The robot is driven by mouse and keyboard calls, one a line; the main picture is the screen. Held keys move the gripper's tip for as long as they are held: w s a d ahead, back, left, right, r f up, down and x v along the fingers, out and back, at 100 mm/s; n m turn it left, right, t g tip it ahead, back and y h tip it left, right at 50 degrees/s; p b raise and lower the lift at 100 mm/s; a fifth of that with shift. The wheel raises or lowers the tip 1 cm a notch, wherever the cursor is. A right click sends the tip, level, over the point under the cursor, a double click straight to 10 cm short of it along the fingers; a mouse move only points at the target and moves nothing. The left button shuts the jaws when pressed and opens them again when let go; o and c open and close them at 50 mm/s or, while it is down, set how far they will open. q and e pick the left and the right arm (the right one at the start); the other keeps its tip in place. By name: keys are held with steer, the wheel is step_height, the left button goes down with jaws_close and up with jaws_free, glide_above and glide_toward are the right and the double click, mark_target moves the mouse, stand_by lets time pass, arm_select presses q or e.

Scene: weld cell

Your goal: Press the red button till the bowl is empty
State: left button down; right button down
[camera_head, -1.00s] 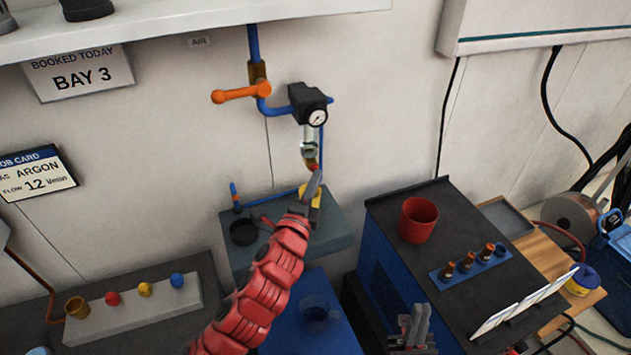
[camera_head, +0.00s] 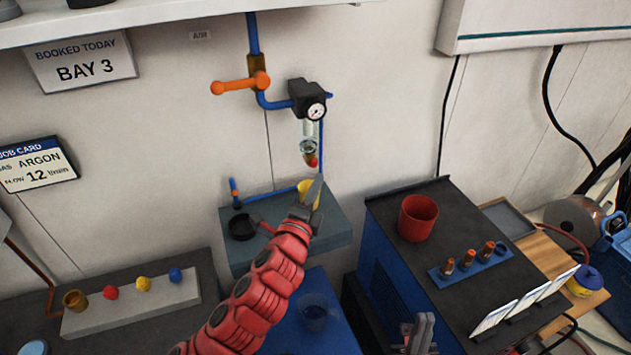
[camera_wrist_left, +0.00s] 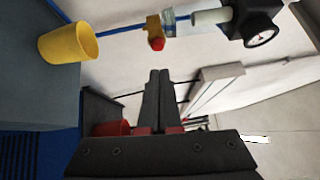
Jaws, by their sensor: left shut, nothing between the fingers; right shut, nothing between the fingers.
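The clear bowl (camera_head: 308,130) hangs under the black regulator with a round gauge. Its liquid level is hard to tell. In the left wrist view the red button (camera_wrist_left: 157,43) and the bowl (camera_wrist_left: 170,22) show beyond my fingers. My left gripper (camera_head: 317,182) is shut and empty, its tip just below the button and apart from it. A yellow cup (camera_head: 305,190) stands on the grey shelf behind the gripper, partly hidden. My right gripper (camera_head: 420,325) is shut and empty at the bottom edge.
An orange valve handle (camera_head: 238,86) is on the blue pipe at left. A black dish (camera_head: 242,228) sits on the grey shelf (camera_head: 335,232). A red cup (camera_head: 417,218) stands on the cabinet at right.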

arm_select(q)
steer(key=p+v, duration=0.3)
steer(key=v, duration=0.6)
stand_by(0.4)
steer(key=shift+r, duration=0.1)
stand_by(0.7)
steer(key=r+p, duration=0.1)
steer(key=p, duration=0.2)
steer(key=s+n+g+p, duration=0.1)
steer(key=p, duration=0.2)
steer(key=r+p, duration=0.1)
steer(key=p, duration=0.2)
steer(key=shift+s+d+r+n+g+p, duration=0.15)
steer(key=shift+s+r+n+g+p, duration=0.15)
steer(key=shift+r+g+p, duration=0.1)
